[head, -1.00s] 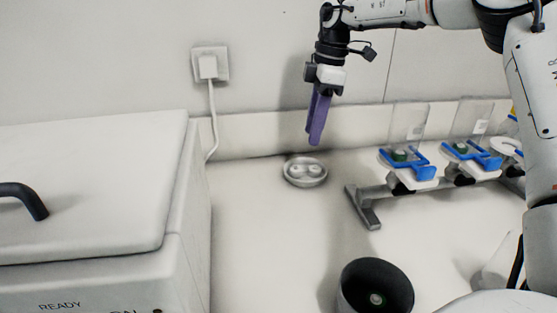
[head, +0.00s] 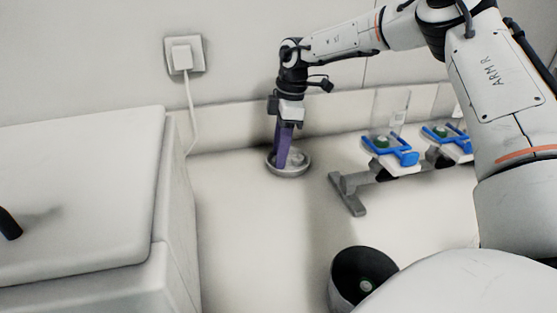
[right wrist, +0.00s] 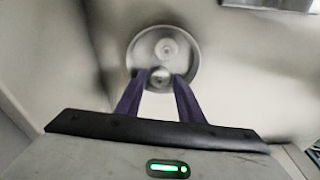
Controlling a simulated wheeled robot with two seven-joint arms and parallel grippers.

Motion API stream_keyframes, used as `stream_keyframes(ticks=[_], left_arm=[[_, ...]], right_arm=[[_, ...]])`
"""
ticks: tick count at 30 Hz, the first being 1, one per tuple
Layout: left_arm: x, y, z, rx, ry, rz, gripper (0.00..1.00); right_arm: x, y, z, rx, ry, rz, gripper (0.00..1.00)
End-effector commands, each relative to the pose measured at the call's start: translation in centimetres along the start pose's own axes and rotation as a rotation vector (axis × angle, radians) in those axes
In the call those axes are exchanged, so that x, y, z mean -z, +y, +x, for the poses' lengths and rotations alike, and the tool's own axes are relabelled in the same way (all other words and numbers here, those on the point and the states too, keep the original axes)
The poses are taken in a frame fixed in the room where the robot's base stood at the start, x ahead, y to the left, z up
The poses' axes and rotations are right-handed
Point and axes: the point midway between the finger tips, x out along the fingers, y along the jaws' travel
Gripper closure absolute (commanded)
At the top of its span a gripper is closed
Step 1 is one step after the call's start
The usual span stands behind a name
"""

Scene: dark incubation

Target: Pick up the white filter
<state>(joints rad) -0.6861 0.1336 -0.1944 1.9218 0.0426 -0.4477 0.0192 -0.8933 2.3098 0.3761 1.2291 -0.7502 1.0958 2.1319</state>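A small round metal dish (head: 305,170) stands on the bench near the back wall and holds two small pale round pieces, which look like white filters. In the right wrist view, one white filter (right wrist: 166,47) lies in the far half of the dish (right wrist: 135,50). The other white filter (right wrist: 160,77) sits between the fingertips of my right gripper (right wrist: 160,76). The purple fingers point down into the dish, apart, one on each side of that piece. In the head view my right gripper (head: 283,165) hides part of the dish. My left gripper is not in view.
A rack (head: 350,195) with blue clamps (head: 395,152) stands right of the dish. A black round container (head: 345,275) is at the front. A large white lidded box (head: 80,190) fills the left. The bench between them is clear.

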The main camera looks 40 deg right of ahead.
Motion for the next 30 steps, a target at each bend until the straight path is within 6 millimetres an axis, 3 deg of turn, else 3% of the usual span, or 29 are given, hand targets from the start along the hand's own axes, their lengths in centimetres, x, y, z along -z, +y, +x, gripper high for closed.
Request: stream_keyframes(ticks=[5,11,23,30], left_arm=[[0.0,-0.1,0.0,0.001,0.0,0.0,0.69],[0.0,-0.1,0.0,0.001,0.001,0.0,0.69],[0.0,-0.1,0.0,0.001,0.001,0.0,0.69],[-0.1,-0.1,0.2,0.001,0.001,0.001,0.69]], right_arm=[[0.0,0.0,0.0,0.0,0.0,0.0,0.65],[0.0,0.0,0.0,0.0,0.0,0.0,0.96],[0.1,0.0,-0.2,-0.001,0.0,-0.001,0.97],[0.5,0.1,-2.6,-0.004,0.001,-0.002,0.97]])
